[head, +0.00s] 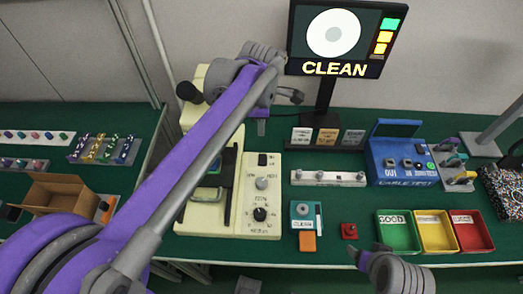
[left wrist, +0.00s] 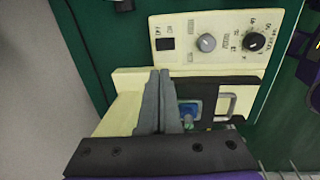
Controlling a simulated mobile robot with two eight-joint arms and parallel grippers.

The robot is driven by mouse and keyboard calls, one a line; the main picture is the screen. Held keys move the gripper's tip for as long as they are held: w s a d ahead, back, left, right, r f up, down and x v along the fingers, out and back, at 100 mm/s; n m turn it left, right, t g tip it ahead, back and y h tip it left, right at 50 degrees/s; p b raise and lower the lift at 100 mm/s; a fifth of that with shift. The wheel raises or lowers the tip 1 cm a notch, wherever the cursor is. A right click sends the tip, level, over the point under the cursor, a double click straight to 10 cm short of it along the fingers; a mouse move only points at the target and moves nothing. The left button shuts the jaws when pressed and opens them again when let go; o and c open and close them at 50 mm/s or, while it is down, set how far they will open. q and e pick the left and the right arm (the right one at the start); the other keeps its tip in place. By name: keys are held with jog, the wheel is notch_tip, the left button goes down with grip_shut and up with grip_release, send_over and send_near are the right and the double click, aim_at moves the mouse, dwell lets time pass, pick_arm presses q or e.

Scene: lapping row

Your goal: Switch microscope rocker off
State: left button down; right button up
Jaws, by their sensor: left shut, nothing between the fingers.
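The cream microscope (head: 187,218) stands left of centre on the green bench, partly hidden behind my left arm. On its control panel (head: 245,225) a black rocker (head: 262,160) sits at the far end, beyond a grey knob and a black dial. The rocker (left wrist: 165,43) also shows in the left wrist view, with OFF and ON marks beside it; which side is pressed is too small to tell. My left gripper (head: 262,128) is over the microscope, its shut, empty fingers (left wrist: 155,78) apart from the rocker. My right gripper (head: 368,254) is low at the right; its jaws are unclear.
A monitor (head: 375,70) reading CLEAN stands behind. A blue tester (head: 400,175) and green, yellow and red trays (head: 398,250) are to the right. A teal box (head: 305,212) and a red button (head: 349,231) sit right of the panel. A cardboard box (head: 60,185) is at left.

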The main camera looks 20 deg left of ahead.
aim_at(262, 157)
pick_arm(q)
jog(key=f, duration=0.4)
jog(key=w+f+b, duration=0.1)
jog(key=f, duration=0.8)
jog(key=shift+w+a+f, duration=0.25)
jog(key=shift+f, duration=0.05)
pick_arm(e)
jog(key=shift+s+f, duration=0.1)
jog(key=shift+f, duration=0.65)
pick_arm(q)
jog(key=shift+w+f+b, duration=0.15)
jog(key=shift+f+b, duration=0.25)
pick_arm(e)
jog(key=shift+f, duration=0.2)
pick_arm(q)
jog(key=shift+s, duration=0.2)
pick_arm(e)
jog(key=shift+s, duration=0.3)
jog(key=shift+w, duration=0.1)
